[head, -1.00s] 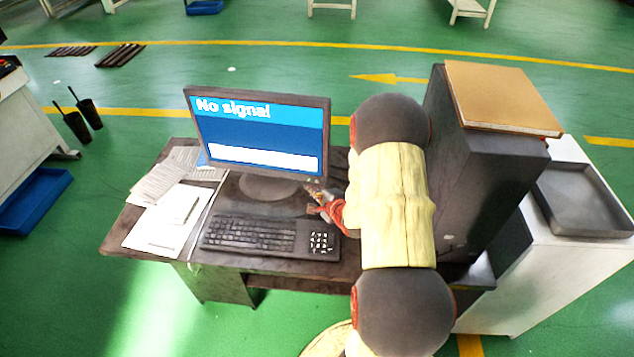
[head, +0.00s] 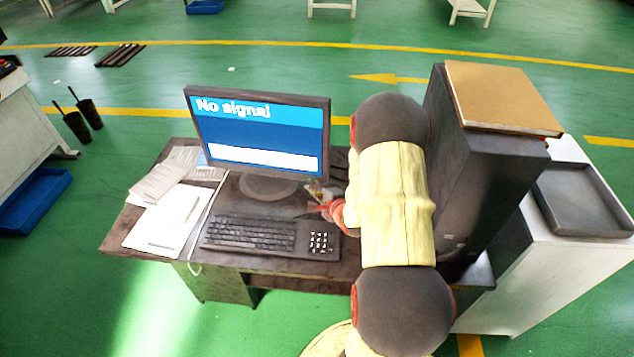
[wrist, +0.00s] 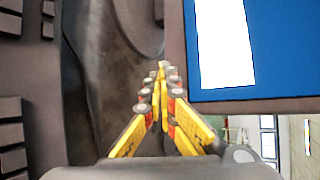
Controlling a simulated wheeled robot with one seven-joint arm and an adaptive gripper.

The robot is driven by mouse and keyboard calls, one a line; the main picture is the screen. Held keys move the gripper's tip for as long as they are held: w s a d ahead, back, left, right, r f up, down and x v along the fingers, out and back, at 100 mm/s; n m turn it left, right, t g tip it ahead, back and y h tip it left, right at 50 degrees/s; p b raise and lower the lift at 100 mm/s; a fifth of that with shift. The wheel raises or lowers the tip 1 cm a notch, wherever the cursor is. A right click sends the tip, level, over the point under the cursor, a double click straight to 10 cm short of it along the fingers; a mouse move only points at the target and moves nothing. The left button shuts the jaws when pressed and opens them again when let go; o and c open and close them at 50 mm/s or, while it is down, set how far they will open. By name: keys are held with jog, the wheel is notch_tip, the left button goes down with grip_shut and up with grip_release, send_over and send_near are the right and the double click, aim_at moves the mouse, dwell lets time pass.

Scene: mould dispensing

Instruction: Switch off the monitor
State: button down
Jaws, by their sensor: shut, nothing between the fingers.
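The monitor (head: 258,135) stands on the desk with its screen lit blue and the words "No signal" on it. In the wrist view, part of the lit screen (wrist: 235,50) and the dark bezel (wrist: 176,50) fill the upper right. My gripper (head: 312,205) is low in front of the monitor's lower right corner, partly hidden by my arm. In the wrist view my gripper (wrist: 161,68) is shut and empty, its fingertips together beside the bezel's edge. I cannot tell whether they touch it. No button can be made out clearly.
The keyboard (head: 250,235) lies in front of the monitor; its keys also show at the wrist view's left (wrist: 12,110). Papers (head: 165,215) lie at the desk's left. A dark computer tower (head: 480,170) with a brown box-like slab (head: 500,95) stands right of my arm.

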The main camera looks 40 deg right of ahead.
jog(key=shift+d, duration=0.1)
dwell(0.5)
jog(key=shift+w+d, duration=0.25)
jog(key=shift+w+d+p, duration=0.2)
jog(key=shift+d+p, duration=0.15)
dwell(0.8)
jog(key=shift+a, duration=0.1)
jog(key=shift+s+a+p, duration=0.3)
jog(key=shift+s+a, duration=0.15)
jog(key=shift+a, duration=0.15)
dwell(0.3)
jog(key=shift+s+a+p, duration=0.25)
jog(key=shift+s+a, duration=0.5)
jog(key=shift+a, duration=0.3)
jog(key=shift+s+a+p, duration=0.25)
jog(key=shift+s+a, duration=0.45)
jog(key=shift+a, duration=0.3)
